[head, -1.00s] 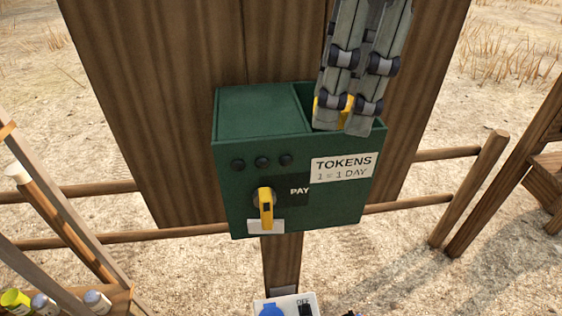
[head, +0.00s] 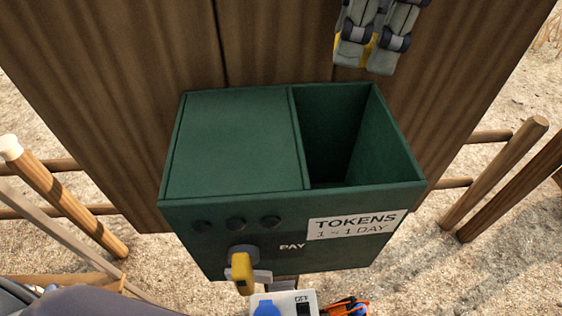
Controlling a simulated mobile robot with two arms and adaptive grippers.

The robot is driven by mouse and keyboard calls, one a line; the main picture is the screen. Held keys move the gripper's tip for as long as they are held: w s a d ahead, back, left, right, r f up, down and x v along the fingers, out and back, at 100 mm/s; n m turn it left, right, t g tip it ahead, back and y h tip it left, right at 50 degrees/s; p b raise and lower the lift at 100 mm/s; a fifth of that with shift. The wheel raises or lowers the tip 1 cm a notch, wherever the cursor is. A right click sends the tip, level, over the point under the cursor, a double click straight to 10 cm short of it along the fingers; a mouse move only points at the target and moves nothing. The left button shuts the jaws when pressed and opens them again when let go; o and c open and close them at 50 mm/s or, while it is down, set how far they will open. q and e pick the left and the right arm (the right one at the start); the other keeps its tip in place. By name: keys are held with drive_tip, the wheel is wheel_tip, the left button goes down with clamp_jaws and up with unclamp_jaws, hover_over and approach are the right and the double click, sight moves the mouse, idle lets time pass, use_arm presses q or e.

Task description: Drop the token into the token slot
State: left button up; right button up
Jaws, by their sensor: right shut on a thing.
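The green box (head: 235,145) is mounted on the wooden board and bears a white label reading TOKENS, 1 = 1 DAY (head: 352,225). The token slot, an open-topped compartment (head: 335,135), is at the box's right; its visible inside is dark and empty. My right gripper (head: 367,58) points down at the top of the head view, shut on a yellow thing, probably the token (head: 369,48), mostly hidden by the fingers. In the picture it is above the slot's back edge, apart from the box; its exact depth is unclear. My left gripper is not in view.
A yellow PAY handle (head: 241,273) sticks out of the box front below several round knobs. A white unit marked OFF (head: 285,302) and an orange-and-blue item (head: 347,306) are below. Wooden rails stand on both sides.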

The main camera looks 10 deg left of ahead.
sight(365, 66)
drive_tip(key=shift+w+f, duration=0.1)
drive_tip(key=shift+f, duration=0.15)
drive_tip(key=f, duration=0.1)
drive_tip(key=s+f, duration=0.1)
drive_tip(key=f, duration=0.2)
drive_tip(key=shift+s+f, duration=0.1)
drive_tip(key=shift+s, duration=0.25)
drive_tip(key=shift+w+f, duration=0.2)
drive_tip(key=shift+f, duration=0.25)
drive_tip(key=o, duration=0.6)
drive_tip(key=shift+o, duration=1.4)
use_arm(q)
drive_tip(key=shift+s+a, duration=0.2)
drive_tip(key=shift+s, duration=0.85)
use_arm(e)
drive_tip(key=shift+r, duration=0.1)
